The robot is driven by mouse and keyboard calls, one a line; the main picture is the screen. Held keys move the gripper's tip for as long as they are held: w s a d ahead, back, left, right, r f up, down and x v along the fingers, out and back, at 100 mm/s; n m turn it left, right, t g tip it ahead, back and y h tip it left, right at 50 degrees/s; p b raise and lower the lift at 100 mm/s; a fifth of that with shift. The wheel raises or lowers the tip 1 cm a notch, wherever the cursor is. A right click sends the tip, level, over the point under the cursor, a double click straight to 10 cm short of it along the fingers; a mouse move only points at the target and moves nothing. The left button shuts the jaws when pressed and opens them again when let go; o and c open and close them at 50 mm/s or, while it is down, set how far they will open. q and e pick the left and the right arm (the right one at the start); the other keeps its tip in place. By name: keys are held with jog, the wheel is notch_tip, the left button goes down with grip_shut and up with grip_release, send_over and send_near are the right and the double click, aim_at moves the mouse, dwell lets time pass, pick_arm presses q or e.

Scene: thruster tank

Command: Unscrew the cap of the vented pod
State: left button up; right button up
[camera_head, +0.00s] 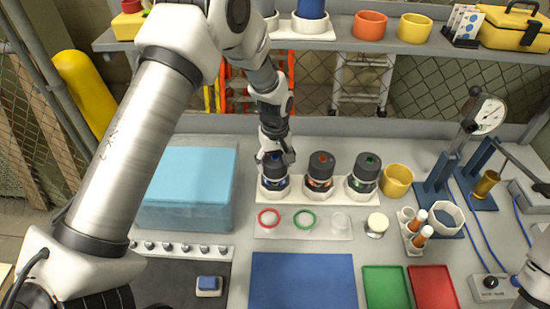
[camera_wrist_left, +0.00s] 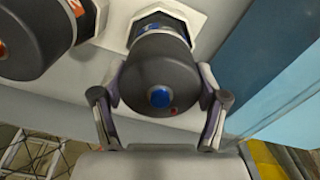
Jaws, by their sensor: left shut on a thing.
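Three pods with dark caps stand upright in white holders at the back of the bench. Their caps carry a blue, an orange-red and a green dot. I cannot tell from a label which is the vented pod. My left gripper (camera_head: 274,162) comes down from above on the left, blue-dot pod (camera_head: 275,185). In the left wrist view its fingers are shut around the blue-dot cap (camera_wrist_left: 158,80), one on each side. A small red mark shows beside the blue dot. The orange-dot pod (camera_head: 320,172) and green-dot pod (camera_head: 365,172) stand to the right. My right gripper is not in view.
A red ring (camera_head: 259,219) and a green ring (camera_head: 295,219) lie on a pale tray in front. A blue tank (camera_head: 185,190) stands left, a yellow cup (camera_head: 397,181) right. A blue mat (camera_head: 303,281) lies clear in front.

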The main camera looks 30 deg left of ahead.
pick_arm(q)
jog(key=n+p, duration=0.1)
jog(key=n, duration=0.3)
jog(key=shift+s, duration=0.1)
jog(key=shift+f+n, duration=0.1)
jog(key=shift+n, duration=0.6)
jog(key=o, duration=1.1)
